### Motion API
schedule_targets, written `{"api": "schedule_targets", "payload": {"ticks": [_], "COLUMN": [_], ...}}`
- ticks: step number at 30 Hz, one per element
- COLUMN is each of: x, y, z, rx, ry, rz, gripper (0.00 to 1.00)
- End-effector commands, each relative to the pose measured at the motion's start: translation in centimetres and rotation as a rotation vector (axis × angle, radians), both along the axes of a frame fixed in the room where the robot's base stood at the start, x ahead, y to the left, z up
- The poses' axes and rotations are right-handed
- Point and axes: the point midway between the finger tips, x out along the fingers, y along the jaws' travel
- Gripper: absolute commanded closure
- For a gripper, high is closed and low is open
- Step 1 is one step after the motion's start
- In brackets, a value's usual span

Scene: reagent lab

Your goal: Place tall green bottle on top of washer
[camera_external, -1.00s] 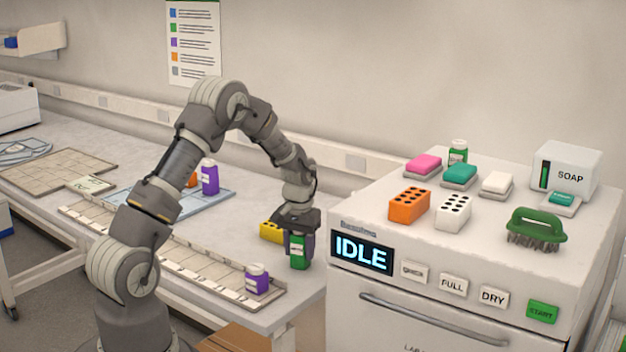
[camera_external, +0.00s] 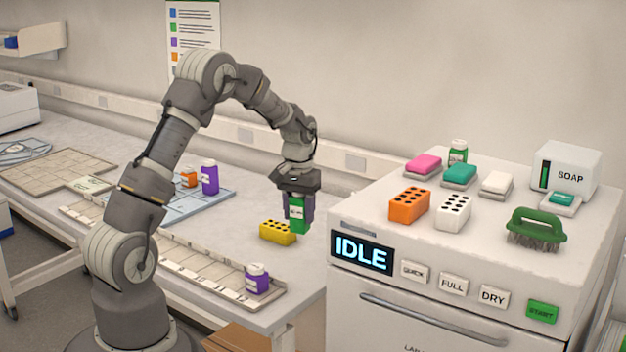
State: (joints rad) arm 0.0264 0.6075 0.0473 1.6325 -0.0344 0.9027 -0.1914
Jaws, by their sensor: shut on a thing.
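My gripper (camera_external: 298,208) is shut on a green bottle (camera_external: 296,214) with a white label. It holds the bottle upright above the right end of the bench, left of the washer. The bottle's top is hidden by the gripper. The washer (camera_external: 440,260) is a white machine with an IDLE display on its front. Another green bottle (camera_external: 458,152) with a white cap stands at the back of the washer's top, partly hidden behind a teal soap block.
The washer top holds pink (camera_external: 423,163), teal (camera_external: 460,173) and white (camera_external: 496,182) soaps, orange (camera_external: 409,205) and white (camera_external: 453,211) racks, a green brush (camera_external: 537,228) and a SOAP box (camera_external: 566,168). A yellow rack (camera_external: 277,232) and purple bottle (camera_external: 257,278) are on the bench.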

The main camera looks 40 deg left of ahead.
Motion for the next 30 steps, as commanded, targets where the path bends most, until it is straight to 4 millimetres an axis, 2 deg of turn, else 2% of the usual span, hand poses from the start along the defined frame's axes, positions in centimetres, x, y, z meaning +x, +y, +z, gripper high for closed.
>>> {"api": "schedule_targets", "payload": {"ticks": [2,5,8,12,15,18,21,26,30], "x": [0.1,0.1,0.2,0.2,0.2,0.1,0.1,0.1,1.2], "y": [0.0,0.0,0.0,0.0,0.0,0.0,0.0,0.0,-2.5], "z": [0.7,3.5,8.3,16.7,21.6,25.6,28.4,31.4,32.1], "rx": [-0.001,0.0,0.0,0.001,0.001,0.001,0.0,0.0,-0.001], "ry": [-0.002,-0.008,-0.012,-0.013,-0.01,-0.008,-0.006,-0.004,0.003], "rz": [0.0,0.0,0.0,0.0,0.0,0.0,0.0,0.0,-0.024], "gripper": [0.82,0.82,0.82,0.82,0.82,0.82,0.82,0.82,0.82]}}
